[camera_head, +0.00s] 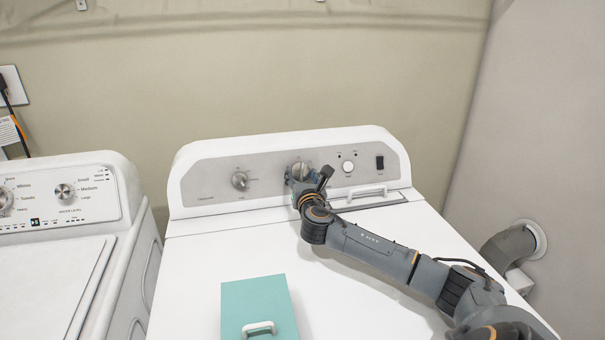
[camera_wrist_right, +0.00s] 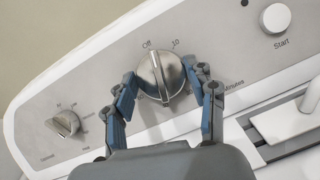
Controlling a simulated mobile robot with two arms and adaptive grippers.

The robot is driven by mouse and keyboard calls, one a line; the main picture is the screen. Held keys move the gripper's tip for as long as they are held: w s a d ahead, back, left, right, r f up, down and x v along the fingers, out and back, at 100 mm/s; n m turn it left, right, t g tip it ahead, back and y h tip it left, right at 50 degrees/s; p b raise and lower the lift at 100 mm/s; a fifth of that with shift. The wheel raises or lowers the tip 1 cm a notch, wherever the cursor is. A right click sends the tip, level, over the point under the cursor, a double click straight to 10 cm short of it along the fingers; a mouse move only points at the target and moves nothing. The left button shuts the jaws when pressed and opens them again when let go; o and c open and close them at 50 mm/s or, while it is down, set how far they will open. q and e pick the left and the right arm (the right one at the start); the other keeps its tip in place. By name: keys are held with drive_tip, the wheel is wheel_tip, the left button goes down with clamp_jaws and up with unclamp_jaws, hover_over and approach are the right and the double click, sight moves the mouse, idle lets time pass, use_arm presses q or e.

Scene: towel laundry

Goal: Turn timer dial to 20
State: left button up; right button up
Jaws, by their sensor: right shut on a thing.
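The timer dial (camera_wrist_right: 161,76) is a round silver knob on the dryer's grey control panel. In the right wrist view it has "Off" above it, "10" to its upper right and "Minutes" to its right. Its raised grip bar stands close to upright in that view, with its top end near "Off". My right gripper (camera_wrist_right: 165,84) has its blue-grey fingers on both sides of the dial, shut on it. In the head view my right gripper (camera_head: 298,176) covers the lower part of the timer dial (camera_head: 300,170). The "20" mark cannot be made out. My left gripper is not in view.
A second knob (camera_head: 240,180) sits left of the timer dial. A white Start button (camera_head: 348,167) and a black switch (camera_head: 380,162) are to its right. A teal box (camera_head: 255,300) with a white handle is on the dryer top. A washer (camera_head: 60,240) stands at left.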

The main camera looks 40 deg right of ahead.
drive_tip(key=m+g+h+p, duration=0.1)
drive_tip(key=m, duration=0.2)
drive_tip(key=m+g+p, duration=0.1)
drive_tip(key=m, duration=0.2)
drive_tip(key=shift+w+a+r+h, duration=0.1)
drive_tip(key=shift+a+r+h, duration=0.1)
drive_tip(key=shift+h, duration=0.2)
drive_tip(key=m+g+p, duration=0.1)
drive_tip(key=m, duration=0.1)
drive_tip(key=m+g+p, duration=0.2)
drive_tip(key=m, duration=0.1)
drive_tip(key=shift+r+p, duration=0.15)
drive_tip(key=shift+p, duration=0.15)
drive_tip(key=m+g+p, duration=0.1)
drive_tip(key=m, duration=0.1)
drive_tip(key=m+g+p, duration=0.1)
drive_tip(key=m+p, duration=0.1)
drive_tip(key=m, duration=0.1)
drive_tip(key=shift+w+r, duration=0.1)
drive_tip(key=shift+w, duration=0.05)
drive_tip(key=shift+m+g+y+p, duration=0.65)
drive_tip(key=shift+m+p, duration=0.7)
drive_tip(key=shift+m, duration=0.55)
drive_tip(key=o, duration=1.2)
drive_tip(key=shift+d, duration=0.1)
